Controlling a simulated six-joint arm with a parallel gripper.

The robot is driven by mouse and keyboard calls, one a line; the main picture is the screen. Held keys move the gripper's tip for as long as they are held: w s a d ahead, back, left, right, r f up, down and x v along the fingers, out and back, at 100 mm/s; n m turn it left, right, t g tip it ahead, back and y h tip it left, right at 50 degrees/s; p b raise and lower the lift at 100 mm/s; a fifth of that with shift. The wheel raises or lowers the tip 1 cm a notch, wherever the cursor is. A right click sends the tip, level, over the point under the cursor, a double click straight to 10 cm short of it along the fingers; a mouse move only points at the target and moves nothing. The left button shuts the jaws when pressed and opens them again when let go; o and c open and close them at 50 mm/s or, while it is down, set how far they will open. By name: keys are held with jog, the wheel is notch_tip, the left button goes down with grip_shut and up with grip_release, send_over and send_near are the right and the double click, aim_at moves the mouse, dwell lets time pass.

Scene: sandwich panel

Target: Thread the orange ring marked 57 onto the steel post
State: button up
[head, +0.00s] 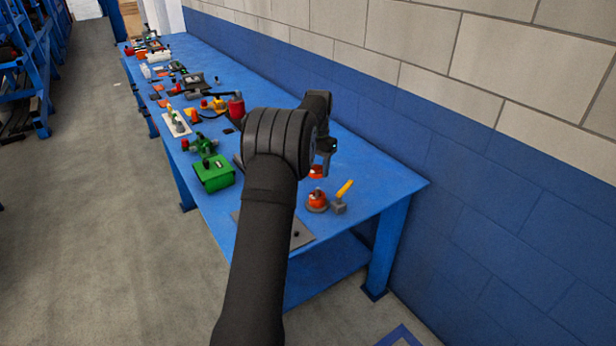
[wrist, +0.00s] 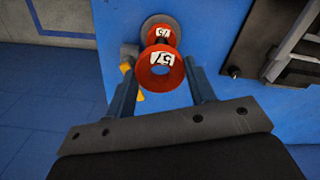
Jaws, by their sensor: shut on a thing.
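My gripper (wrist: 162,75) is shut on the orange ring marked 57 (wrist: 162,84), whose white label and open hole face the wrist camera. In the head view the held ring (head: 317,172) hangs from my gripper (head: 322,158), above a second orange ring (head: 317,201). In the wrist view this second ring (wrist: 161,30) has a white label, its number hard to read, and sits on a round grey base (wrist: 149,20). The steel post itself is not clearly visible; the held ring covers part of that area. I cannot tell whether the held ring is around it.
A grey block with a yellow handle (head: 343,191) stands right beside the base. A dark grey plate (head: 301,234) lies at the table's front. A green box (head: 213,173) and several fittings stand farther left on the blue table (head: 385,180). A wall runs along the back.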

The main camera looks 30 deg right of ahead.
aim_at(318, 177)
jog(key=shift+w+d+f, duration=0.1)
jog(key=shift+w+d, duration=0.05)
jog(key=shift+d, duration=0.25)
jog(key=shift+f, duration=2.4)
jog(key=shift+f, duration=0.15)
jog(key=shift+f, duration=0.7)
jog(key=shift+f, duration=0.35)
jog(key=shift+f, duration=0.35)
jog(key=shift+f, duration=0.5)
